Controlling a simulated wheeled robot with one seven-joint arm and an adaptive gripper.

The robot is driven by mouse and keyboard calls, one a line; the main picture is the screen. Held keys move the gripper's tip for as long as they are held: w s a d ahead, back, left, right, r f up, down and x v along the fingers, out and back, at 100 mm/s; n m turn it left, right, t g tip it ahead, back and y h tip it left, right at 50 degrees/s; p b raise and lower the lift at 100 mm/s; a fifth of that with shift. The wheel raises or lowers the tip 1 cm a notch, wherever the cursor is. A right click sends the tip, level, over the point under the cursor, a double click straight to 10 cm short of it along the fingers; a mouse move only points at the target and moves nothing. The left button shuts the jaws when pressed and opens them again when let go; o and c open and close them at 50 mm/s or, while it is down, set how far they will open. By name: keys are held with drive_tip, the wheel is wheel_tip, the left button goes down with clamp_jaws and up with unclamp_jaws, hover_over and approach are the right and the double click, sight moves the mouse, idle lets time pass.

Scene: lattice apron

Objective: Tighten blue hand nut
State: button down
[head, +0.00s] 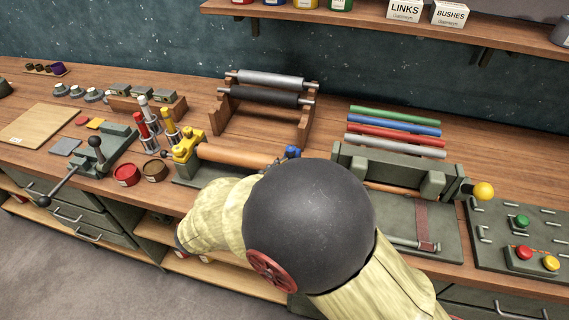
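The blue hand nut (292,152) is a small lobed knob at the right end of a fixture that carries a copper-brown roller (238,155). Only its upper part shows above my dark round arm joint, so I cannot tell how tight it is. A yellow clamp or nut (186,145) sits at the left end of the same roller. My arm's pale yellow links and dark joint cover the front of the fixture. My gripper is not visible, so its distance to the blue nut cannot be seen.
Coloured rods (395,122) and a green press (395,175) are right, with a button panel (530,235). Red (126,175) and brown (154,170) tins and a lever tool (95,150) are left. A shelf (390,15) overhangs the back.

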drive_tip(key=m+g+h+p, duration=0.1)
drive_tip(key=m+g+p, duration=0.1)
drive_tip(key=m+g+h+p, duration=0.1)
drive_tip(key=g+h+p, duration=0.1)
drive_tip(key=g+p, duration=0.1)
drive_tip(key=shift+w+r+m+p, duration=0.1)
drive_tip(key=shift+r+m+p, duration=0.1)
drive_tip(key=shift+m+p, duration=0.15)
drive_tip(key=m+g+p, duration=0.1)
drive_tip(key=g, duration=0.1)
drive_tip(key=m+g+p, duration=0.1)
drive_tip(key=g, duration=0.1)
drive_tip(key=shift+f+m+h+p, duration=0.2)
drive_tip(key=shift+m+h+p, duration=0.15)
drive_tip(key=shift+h+p, duration=0.05)
drive_tip(key=shift+g, duration=0.3)
drive_tip(key=c, duration=1.5)
unclamp_jaws()
drive_tip(key=shift+a, duration=0.1)
drive_tip(key=a, duration=0.5)
drive_tip(key=s+a, duration=0.1)
drive_tip(key=a, duration=0.1)
drive_tip(key=shift+a, duration=0.15)
